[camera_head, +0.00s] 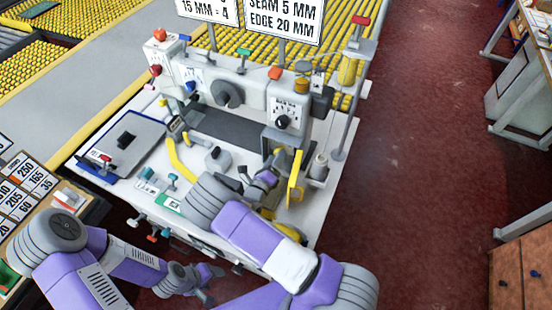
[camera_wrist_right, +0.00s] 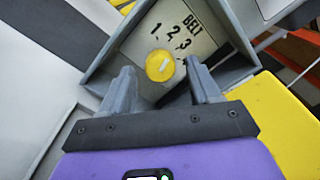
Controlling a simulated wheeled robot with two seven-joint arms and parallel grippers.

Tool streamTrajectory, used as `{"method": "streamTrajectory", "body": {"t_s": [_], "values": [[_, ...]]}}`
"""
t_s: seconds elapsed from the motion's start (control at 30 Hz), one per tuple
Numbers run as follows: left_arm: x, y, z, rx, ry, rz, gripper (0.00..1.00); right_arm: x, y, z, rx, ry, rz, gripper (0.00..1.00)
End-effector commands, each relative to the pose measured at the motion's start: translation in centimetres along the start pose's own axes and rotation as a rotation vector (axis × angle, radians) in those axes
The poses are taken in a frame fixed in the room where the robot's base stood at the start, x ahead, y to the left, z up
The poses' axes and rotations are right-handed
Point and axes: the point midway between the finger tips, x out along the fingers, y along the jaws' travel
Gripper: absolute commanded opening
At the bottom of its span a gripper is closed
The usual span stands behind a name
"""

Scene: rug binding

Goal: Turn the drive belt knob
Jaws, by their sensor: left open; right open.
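The drive belt knob (camera_wrist_right: 160,65) is a round yellow knob with a pale pointer mark. It sits on a grey plate (camera_wrist_right: 190,38) lettered BELT with several numbers, inside a grey frame. My right gripper (camera_wrist_right: 160,82) is open, its two fingers pointing at the plate on either side of the knob's lower part. Contact cannot be told. In the head view my right gripper (camera_head: 258,182) is low at the front right of the machine (camera_head: 240,92), and I cannot make out the knob there. My left gripper (camera_head: 207,277) is open and empty, below the table's front edge.
A yellow guard (camera_head: 295,178) and a thread cone (camera_head: 318,166) stand right of my right gripper. Red floor (camera_head: 420,180) is clear to the right.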

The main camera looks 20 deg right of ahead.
Motion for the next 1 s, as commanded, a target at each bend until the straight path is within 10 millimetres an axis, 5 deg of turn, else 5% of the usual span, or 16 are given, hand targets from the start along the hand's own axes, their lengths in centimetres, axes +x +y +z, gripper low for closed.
{"method": "streamTrajectory", "body": {"t_s": [0.37,0.73,1.0], "values": [[0.04,-0.02,0.0,0.0,0.0,0.0,0.62,0.75,0.0,0.0,0.0,0.0,0.001,0.62],[0.05,-0.03,0.01,0.0,0.0,0.0,0.62,0.72,0.01,-0.01,0.0,0.0,0.001,0.06],[-0.01,0.0,0.01,0.0,0.0,0.0,0.62,0.72,0.0,-0.02,0.035,0.0,0.0,0.06]]}}
